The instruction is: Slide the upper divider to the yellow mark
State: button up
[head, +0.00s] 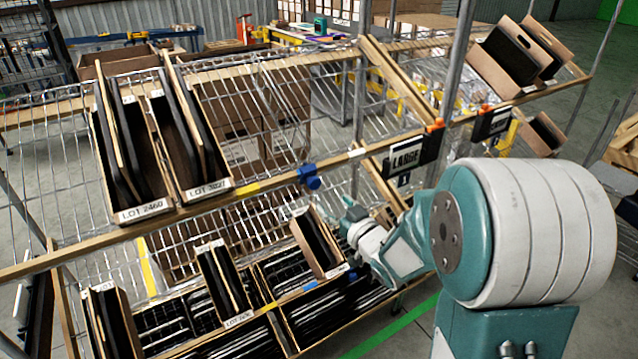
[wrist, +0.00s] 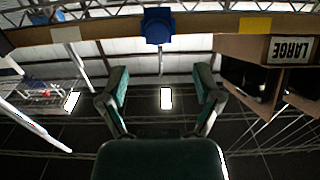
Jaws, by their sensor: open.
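The upper divider's blue block (head: 309,178) sits on the upper shelf's wooden front rail. The yellow mark (head: 250,188) is on that rail, a short way to its left. In the wrist view the blue block (wrist: 157,25) is at the top centre and the yellow mark (wrist: 255,27) is to its right. My gripper (head: 347,208) is below and right of the block in the head view. In the wrist view my gripper (wrist: 162,85) has its fingers spread and nothing between them. The block lies beyond the fingertips, in line with the gap, apart from them.
Tilted cartons labelled LOT 2460 (head: 143,211) and LOT 3027 (head: 207,188) stand left of the mark. A LARGE sign (head: 405,157) hangs right of the block. The lower shelf holds more cartons (head: 222,280). The rail between block and mark looks clear.

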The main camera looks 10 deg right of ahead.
aim_at(317, 185)
jog(key=w+a, duration=0.2)
jog(key=w, duration=0.1)
jog(key=shift+w, duration=0.1)
jog(key=w, duration=0.5)
jog(key=shift+w+d, duration=0.25)
jog(key=shift+w+a, duration=0.1)
jog(key=shift+a, duration=0.8)
jog(key=shift+c, duration=0.9)
jog(key=c, duration=0.6)
jog(key=shift+d, duration=0.35)
grip_shut()
jog(key=shift+d, duration=0.2)
jog(key=s+a, duration=0.1)
jog(key=a, duration=0.4)
jog(key=s+a, duration=0.2)
jog(key=a, duration=0.3)
jog(key=s+a, duration=0.1)
jog(key=a, duration=0.4)
jog(key=shift+s+f, duration=0.1)
jog(key=shift+s, duration=0.3)
